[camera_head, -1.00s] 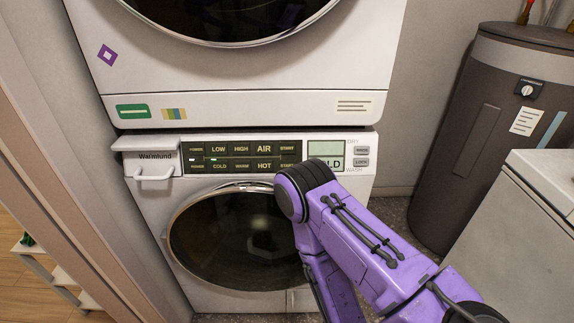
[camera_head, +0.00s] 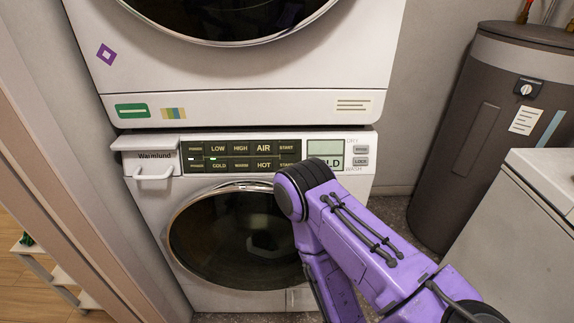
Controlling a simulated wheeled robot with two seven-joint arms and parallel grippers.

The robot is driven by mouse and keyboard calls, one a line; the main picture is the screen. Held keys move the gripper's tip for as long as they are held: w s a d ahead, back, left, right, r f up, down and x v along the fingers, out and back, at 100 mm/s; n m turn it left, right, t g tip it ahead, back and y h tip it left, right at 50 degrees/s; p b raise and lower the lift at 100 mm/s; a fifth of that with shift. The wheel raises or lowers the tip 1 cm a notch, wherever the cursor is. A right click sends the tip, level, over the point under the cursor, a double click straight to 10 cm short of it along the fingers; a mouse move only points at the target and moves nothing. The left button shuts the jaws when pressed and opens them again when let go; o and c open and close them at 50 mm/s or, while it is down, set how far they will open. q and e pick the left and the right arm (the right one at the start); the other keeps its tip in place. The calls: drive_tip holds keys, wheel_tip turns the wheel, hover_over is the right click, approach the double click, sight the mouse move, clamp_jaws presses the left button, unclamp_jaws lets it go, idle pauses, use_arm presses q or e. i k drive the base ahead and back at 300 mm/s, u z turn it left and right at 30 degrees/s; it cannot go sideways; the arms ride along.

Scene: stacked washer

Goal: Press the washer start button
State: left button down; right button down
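The white washer (camera_head: 335,187) is the lower machine, with a round dark glass door (camera_head: 225,240) that is shut. Its dark button panel (camera_head: 240,156) has two rows. A START button ends each row: the upper START button (camera_head: 287,148) is beside the DRY side, and the lower START button (camera_head: 287,164) is beside the WASH side. Both are uncovered. My purple right arm comes in from the lower right, its black joint just below the panel's right end and in front of the door's edge. It hides part of the small display (camera_head: 325,149). Neither gripper shows.
The dryer (camera_head: 240,70) sits on top of the washer. A drawer with a handle (camera_head: 153,175) is left of the panel. A dark cylindrical tank (camera_head: 470,130) and a white cabinet (camera_head: 530,230) stand at right. A wall edge runs close along the left.

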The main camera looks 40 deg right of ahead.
sight(282, 163)
drive_tip(key=u, duration=1)
drive_tip(key=k, duration=0.95)
drive_tip(key=z, duration=1)
drive_tip(key=i, duration=0.5)
